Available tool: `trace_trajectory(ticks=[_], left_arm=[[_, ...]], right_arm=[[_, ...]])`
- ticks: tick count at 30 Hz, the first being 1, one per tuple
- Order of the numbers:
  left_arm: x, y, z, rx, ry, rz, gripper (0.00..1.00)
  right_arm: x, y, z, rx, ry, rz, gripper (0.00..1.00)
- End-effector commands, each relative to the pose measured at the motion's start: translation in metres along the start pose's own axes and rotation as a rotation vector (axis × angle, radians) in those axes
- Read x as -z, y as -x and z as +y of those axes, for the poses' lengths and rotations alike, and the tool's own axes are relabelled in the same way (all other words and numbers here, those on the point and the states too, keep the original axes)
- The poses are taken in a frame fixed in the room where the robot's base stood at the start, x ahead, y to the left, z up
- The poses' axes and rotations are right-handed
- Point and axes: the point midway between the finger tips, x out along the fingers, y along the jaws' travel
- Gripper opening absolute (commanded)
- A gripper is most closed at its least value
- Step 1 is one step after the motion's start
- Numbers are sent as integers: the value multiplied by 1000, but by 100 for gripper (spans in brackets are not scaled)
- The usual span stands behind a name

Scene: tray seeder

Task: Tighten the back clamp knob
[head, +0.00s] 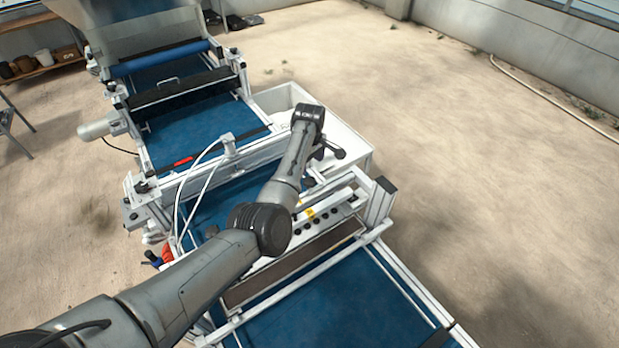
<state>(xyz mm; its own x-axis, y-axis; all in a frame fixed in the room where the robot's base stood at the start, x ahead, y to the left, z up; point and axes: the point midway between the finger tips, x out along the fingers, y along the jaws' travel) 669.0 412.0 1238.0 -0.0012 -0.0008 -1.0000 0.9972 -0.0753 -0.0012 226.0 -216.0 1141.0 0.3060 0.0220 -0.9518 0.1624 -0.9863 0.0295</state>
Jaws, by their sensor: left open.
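My left arm reaches in from the lower left, across the seeder, to its right side. My left gripper (327,150) is mostly hidden behind its wrist. Small dark parts show there beside the white frame, and I cannot tell fingers from a knob. The gripper is open. Which knob is the back clamp knob is unclear, and the arm may cover it. A dark knob (141,187) sits on the frame's left side, well apart from the gripper. My right gripper is not in view.
A blue conveyor belt (330,310) runs through the white-framed seeder. A white bin (359,160) stands at its right side, close to my gripper. A row of black knobs lies on a white panel (283,240) below the arm. The floor at right is clear.

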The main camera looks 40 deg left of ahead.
Motion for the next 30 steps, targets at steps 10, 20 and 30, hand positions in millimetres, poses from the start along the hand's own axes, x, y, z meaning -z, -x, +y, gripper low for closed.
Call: trace_trajectory(ticks=[10, 20, 30], left_arm=[[0, -60, -1, 2, 0, -1, 69], [0, -83, 0, -1, -1, 0, 69], [0, -84, 0, -1, -1, 1, 69]], right_arm=[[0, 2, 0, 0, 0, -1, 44], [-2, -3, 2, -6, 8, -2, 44], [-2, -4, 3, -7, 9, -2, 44]])
